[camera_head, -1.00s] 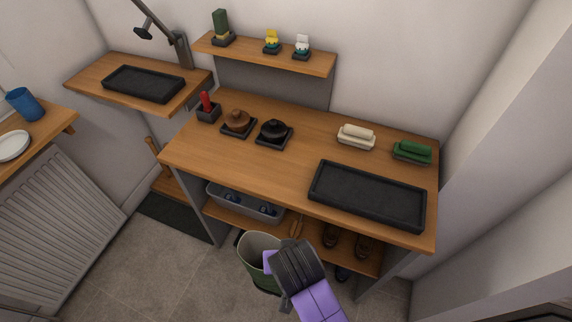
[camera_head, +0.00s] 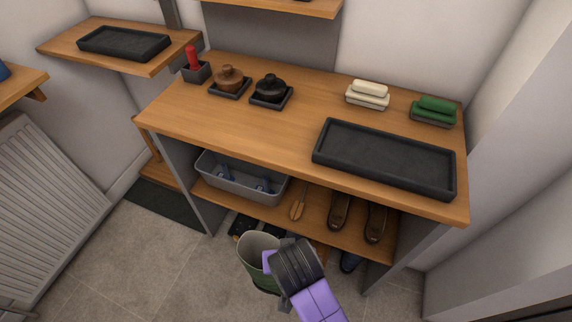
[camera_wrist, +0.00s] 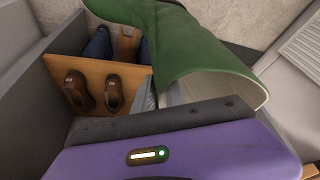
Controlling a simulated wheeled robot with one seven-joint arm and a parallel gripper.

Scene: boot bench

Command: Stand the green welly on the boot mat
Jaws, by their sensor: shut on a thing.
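The green welly (camera_head: 263,278) hangs from my gripper (camera_head: 280,270) in front of the bench, over the floor, with its pale open top facing up. In the wrist view, its green shaft (camera_wrist: 200,52) crosses the picture with the open end at the lower right, by my gripper (camera_wrist: 160,118). My gripper is shut on the shaft near the rim; the fingertips are mostly hidden. A black, raised-edge mat (camera_head: 385,158) lies empty on the right part of the bench top. Another black tray (camera_head: 123,42) lies empty on the left shelf. A dark flat mat (camera_head: 165,202) is on the floor.
The wooden bench (camera_head: 240,128) carries a green brush (camera_head: 434,110), a cream brush (camera_head: 368,94), a brown tin (camera_head: 229,80), a black tin (camera_head: 270,89) and a red-handled item (camera_head: 193,62). Its lower shelf holds a grey bin (camera_head: 240,178) and brown shoes (camera_head: 340,211). The bench-top middle is clear.

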